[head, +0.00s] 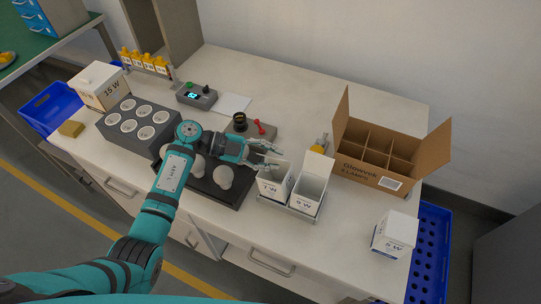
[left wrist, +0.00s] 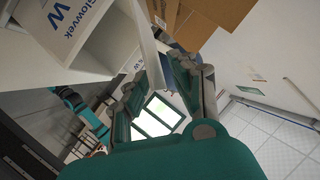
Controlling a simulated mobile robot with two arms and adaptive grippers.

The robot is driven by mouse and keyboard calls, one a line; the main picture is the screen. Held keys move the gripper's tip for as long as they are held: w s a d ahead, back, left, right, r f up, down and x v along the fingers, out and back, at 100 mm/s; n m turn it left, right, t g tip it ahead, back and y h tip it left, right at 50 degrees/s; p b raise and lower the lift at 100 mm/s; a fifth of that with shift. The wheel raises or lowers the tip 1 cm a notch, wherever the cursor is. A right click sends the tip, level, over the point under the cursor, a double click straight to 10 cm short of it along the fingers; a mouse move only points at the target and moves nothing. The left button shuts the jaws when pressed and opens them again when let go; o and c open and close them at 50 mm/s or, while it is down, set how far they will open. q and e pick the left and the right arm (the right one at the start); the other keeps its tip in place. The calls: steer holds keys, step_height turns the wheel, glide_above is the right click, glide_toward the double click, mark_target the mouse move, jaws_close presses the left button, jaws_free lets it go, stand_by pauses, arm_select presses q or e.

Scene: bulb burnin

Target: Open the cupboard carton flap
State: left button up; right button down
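Four white lamp cartons show in the head view; I cannot tell which is the cupboard carton. The 7 W carton (head: 272,188) and the 9 W carton (head: 307,193) stand upright side by side in a grey tray, tops open. The 15 W carton (head: 107,91) at the far left and another white carton (head: 393,240) at the right front look closed on top. My left gripper (head: 269,157) is open and empty, just behind and above the 7 W carton. A white Glowvek carton (left wrist: 75,28) fills the upper left of the left wrist view. My right gripper is not in view.
An open brown divided lamp box (head: 376,160) stands at the back right with flaps raised. A dark tray with bulbs (head: 224,177) and a grey socket block (head: 133,124) lie left of the cartons. The counter between the 9 W and right-front cartons is clear.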

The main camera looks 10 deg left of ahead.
arm_select(q)
jaws_close()
steer(key=shift+w+r, duration=0.1)
stand_by(0.3)
